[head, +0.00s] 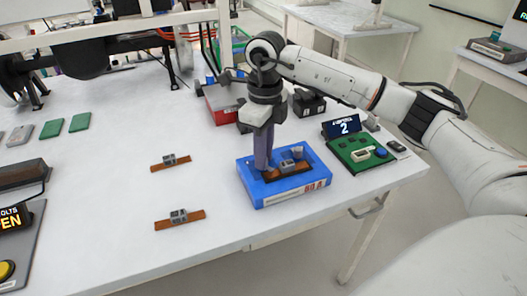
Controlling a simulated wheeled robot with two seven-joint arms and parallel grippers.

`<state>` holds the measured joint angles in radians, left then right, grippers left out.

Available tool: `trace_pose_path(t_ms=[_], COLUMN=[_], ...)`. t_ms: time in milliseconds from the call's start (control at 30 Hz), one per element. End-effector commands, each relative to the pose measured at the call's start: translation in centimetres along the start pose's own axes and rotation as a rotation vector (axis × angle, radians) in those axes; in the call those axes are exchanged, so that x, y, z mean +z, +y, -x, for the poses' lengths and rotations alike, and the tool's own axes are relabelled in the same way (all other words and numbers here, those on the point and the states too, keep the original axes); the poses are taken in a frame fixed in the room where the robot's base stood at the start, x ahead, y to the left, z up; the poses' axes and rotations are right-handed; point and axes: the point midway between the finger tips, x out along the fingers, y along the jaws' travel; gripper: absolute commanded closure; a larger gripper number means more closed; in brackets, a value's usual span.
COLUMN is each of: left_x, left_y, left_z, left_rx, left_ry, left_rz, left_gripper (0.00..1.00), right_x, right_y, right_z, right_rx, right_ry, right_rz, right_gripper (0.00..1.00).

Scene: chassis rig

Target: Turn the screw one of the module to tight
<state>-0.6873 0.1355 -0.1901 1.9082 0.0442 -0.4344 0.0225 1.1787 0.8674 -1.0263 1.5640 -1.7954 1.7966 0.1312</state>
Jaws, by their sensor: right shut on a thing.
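The module is a blue block (262,200) marked "60 A" on its front, near the front edge of the white table. A brown strip with a grey block (288,167) lies on its top. A grey screw head (298,152) stands at the right back of the strip. My right gripper (262,168) points straight down at the left end of the strip, shut on what looks like the other screw. The fingers hide that screw, so its height cannot be told. My left gripper is not in view.
Two loose brown strips with grey blocks (170,161) (180,218) lie left of the module. A green board with a display reading "2" (360,152) stands at right. A red box (222,108) and black parts are behind. The front middle of the table is clear.

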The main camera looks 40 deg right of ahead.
Motion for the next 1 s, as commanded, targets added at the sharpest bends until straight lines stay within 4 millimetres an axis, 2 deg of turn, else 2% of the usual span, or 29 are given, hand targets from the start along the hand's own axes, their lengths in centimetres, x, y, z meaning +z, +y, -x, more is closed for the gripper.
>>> trace_pose_path(t_ms=[200,500,1000], left_x=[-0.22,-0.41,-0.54], left_y=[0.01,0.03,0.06], left_z=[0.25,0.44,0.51], left_rx=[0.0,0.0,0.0], left_ry=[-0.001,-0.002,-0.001], left_rz=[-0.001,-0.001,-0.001], left_gripper=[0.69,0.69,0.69], right_x=[-0.02,-0.04,-0.04], right_y=[-0.07,-0.06,-0.07], right_z=[0.18,0.14,0.12], right_rx=[0.0,0.0,-0.001], right_ry=[-0.008,-0.015,-0.019], right_rz=[-0.194,-0.389,-0.489], right_gripper=[1.0,1.0,1.0])
